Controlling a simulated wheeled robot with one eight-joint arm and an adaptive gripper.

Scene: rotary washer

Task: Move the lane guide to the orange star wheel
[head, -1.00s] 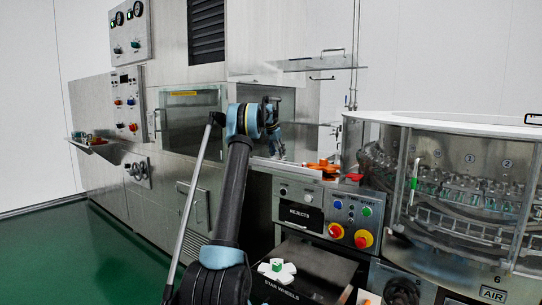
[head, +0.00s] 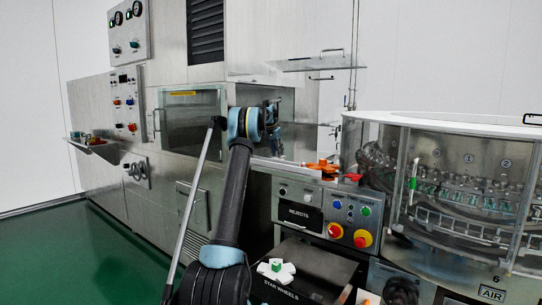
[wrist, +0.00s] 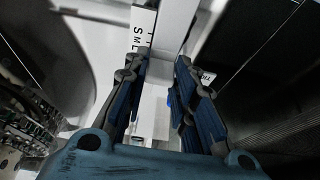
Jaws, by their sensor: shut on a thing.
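The orange star wheel (head: 322,167) lies on the bench top in the head view, right of my gripper. My gripper (head: 274,138) is in front of the open bay of the steel cabinet, pointing down. In the wrist view my gripper (wrist: 158,75) has its blue-padded fingers on either side of a pale bar, which looks like the lane guide (wrist: 176,25). The gripper is shut on it. The bar runs up and away between the fingers; in the head view I cannot make it out clearly, and my wrist hides part of that area.
The rotary washer (head: 455,190) with its clear guard stands at the right. A control panel (head: 320,215) with knobs and buttons is below the bench top. A raised clear panel (head: 318,64) hangs above.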

